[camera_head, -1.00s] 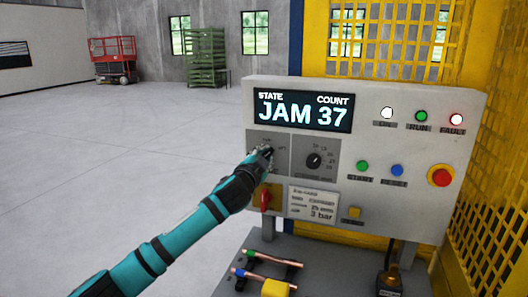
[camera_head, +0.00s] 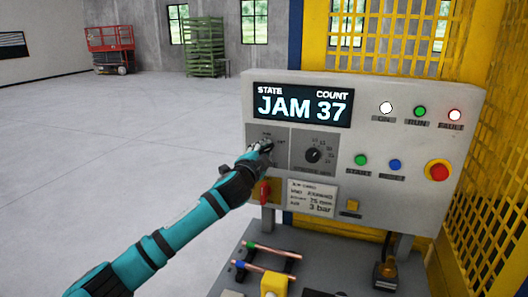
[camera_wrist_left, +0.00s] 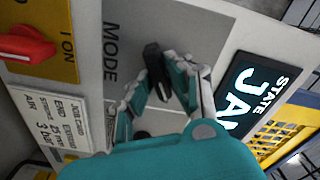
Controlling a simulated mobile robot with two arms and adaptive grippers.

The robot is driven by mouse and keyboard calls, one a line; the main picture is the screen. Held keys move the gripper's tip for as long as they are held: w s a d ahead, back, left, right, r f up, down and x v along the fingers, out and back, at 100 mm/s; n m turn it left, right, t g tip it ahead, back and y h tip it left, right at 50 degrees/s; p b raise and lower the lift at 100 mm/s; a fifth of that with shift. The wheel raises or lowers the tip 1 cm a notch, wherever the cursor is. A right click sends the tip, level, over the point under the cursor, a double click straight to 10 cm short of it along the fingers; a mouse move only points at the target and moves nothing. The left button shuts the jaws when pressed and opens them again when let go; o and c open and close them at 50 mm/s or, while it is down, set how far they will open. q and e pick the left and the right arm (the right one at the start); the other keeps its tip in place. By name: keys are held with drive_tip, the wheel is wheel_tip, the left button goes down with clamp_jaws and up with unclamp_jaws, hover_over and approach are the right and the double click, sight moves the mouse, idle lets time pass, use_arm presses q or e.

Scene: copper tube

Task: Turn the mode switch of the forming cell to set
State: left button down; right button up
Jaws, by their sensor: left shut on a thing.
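The mode switch is a black knob (camera_wrist_left: 155,62) on a grey plate marked MODE, seen in the left wrist view. My left gripper (camera_wrist_left: 163,78) has its teal fingers on either side of the knob and is shut on it. In the head view my left gripper (camera_head: 262,150) covers most of the switch, so the pointer's direction cannot be told there. Small labels show above and right of it, too small to read surely. The forming cell's panel (camera_head: 415,180) has a display (camera_head: 302,105) reading STATE JAM, COUNT 37. My right gripper is not in view.
A second black dial (camera_head: 313,155) sits right of the switch. A red handle (camera_head: 264,191) is below my gripper. Green (camera_head: 361,160) and blue (camera_head: 395,165) buttons and a red emergency stop (camera_head: 438,172) are farther right. Copper tubes (camera_head: 272,250) lie below the panel.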

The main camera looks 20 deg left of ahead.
use_arm(q)
drive_tip(key=c, duration=1.3)
unclamp_jaws()
drive_tip(key=shift+s, duration=0.1)
drive_tip(key=s, duration=1.2)
drive_tip(key=shift+a, duration=0.2)
drive_tip(key=shift+w+f, duration=0.1)
